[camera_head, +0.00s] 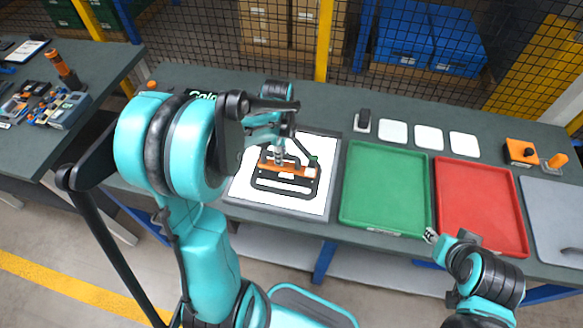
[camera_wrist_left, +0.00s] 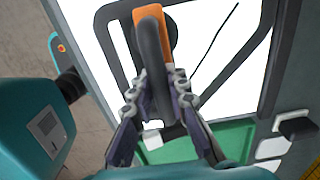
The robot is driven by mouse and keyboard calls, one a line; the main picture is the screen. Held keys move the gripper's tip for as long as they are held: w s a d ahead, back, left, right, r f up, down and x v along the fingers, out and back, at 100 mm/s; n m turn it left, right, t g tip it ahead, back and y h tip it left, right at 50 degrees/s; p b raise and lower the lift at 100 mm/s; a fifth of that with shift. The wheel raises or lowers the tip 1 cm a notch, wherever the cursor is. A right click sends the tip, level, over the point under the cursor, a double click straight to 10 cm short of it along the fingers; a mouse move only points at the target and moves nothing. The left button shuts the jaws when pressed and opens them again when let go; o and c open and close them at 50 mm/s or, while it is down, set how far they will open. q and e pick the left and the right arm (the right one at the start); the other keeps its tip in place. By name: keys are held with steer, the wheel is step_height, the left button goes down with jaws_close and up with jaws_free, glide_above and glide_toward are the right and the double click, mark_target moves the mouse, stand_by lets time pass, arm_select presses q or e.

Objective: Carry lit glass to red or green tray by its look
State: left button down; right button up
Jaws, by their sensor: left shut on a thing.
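A lit white panel (camera_head: 242,185) lies left of the trays, with a dark frame-like outline (camera_head: 262,186) showing over it. An orange piece (camera_head: 283,168) with a dark bar (camera_wrist_left: 155,50) is above it. My left gripper (camera_head: 279,153) is shut on this dark bar; in the left wrist view (camera_wrist_left: 158,88) its fingers pinch both sides. A thin dark line (camera_wrist_left: 214,45) runs over the bright area; I cannot tell whether it is a crack. The green tray (camera_head: 385,190) and red tray (camera_head: 480,205) are empty. My right gripper (camera_head: 445,238) is before the red tray, finger opening unclear.
Several white squares (camera_head: 429,138) lie behind the trays. An orange device (camera_head: 520,152) and a grey board (camera_head: 556,215) are at the right. A side table (camera_head: 100,70) with tools stands left; a mesh fence (camera_head: 345,45) is behind.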

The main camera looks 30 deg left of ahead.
arm_select(q)
steer(key=shift+r, duration=0.15)
stand_by(0.3)
steer(key=shift+r+p, duration=2.9)
steer(key=shift+r, duration=0.75)
steer(key=shift+d, duration=0.1)
steer(key=w+d, duration=0.3)
steer(key=d, duration=1)
steer(key=shift+w+d+b, duration=0.2)
steer(key=shift+b, duration=0.15)
steer(key=shift+d, duration=0.1)
steer(key=w+d, duration=0.3)
steer(key=d, duration=1)
steer(key=shift+w+d, duration=0.2)
steer(key=shift+w, duration=0.05)
